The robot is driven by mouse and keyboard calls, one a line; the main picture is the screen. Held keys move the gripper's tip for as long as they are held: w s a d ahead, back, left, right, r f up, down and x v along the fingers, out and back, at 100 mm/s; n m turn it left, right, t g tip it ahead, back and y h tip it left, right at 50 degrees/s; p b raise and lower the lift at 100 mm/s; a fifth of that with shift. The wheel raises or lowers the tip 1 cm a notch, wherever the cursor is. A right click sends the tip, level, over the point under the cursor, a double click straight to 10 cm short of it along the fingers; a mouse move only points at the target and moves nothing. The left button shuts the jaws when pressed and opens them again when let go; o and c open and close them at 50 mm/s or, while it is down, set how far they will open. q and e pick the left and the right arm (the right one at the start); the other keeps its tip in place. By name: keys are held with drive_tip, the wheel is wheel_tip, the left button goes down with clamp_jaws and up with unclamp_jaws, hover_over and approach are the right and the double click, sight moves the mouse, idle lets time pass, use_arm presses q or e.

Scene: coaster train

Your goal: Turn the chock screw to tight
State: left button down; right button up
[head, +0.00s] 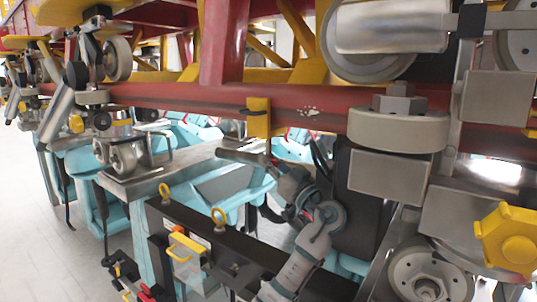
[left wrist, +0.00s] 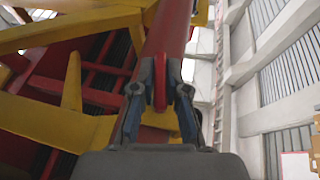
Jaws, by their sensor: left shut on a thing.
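A yellow chock block (head: 258,117) sits against the long red rail (head: 190,97) in the middle of the head view. A dull grey-brown bar (head: 240,157) lies just below it; I cannot tell whether it belongs to the screw. My left gripper (head: 276,166) is below the chock, at the bar's right end. In the left wrist view, my left gripper (left wrist: 160,88) is shut on a small red piece (left wrist: 160,82), which looks like the screw's handle. The screw's thread is hidden, so I cannot tell how tight it is. My right gripper does not show.
Grey wheels and a block (head: 390,172) of the train stand close on the right. A black beam with yellow eye bolts (head: 219,220) runs below my left arm. Light-blue supports (head: 150,240) stand to the left. Open floor (head: 40,220) shows at the far left.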

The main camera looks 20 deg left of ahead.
use_arm(q)
drive_tip(key=shift+d+n+g+y+p, duration=0.1)
drive_tip(key=shift+n+g+y+p, duration=0.1)
drive_tip(key=shift+n+g+y, duration=0.55)
drive_tip(key=shift+n+g+y+p, duration=0.15)
drive_tip(key=shift+n+g+y, duration=0.15)
drive_tip(key=shift+g, duration=0.85)
drive_tip(key=shift+n+g, duration=0.25)
drive_tip(key=shift+g, duration=0.05)
drive_tip(key=c, duration=1.2)
unclamp_jaws()
drive_tip(key=shift+w, duration=0.1)
drive_tip(key=shift+w+d, duration=0.1)
drive_tip(key=v, duration=0.8)
drive_tip(key=shift+w, duration=0.2)
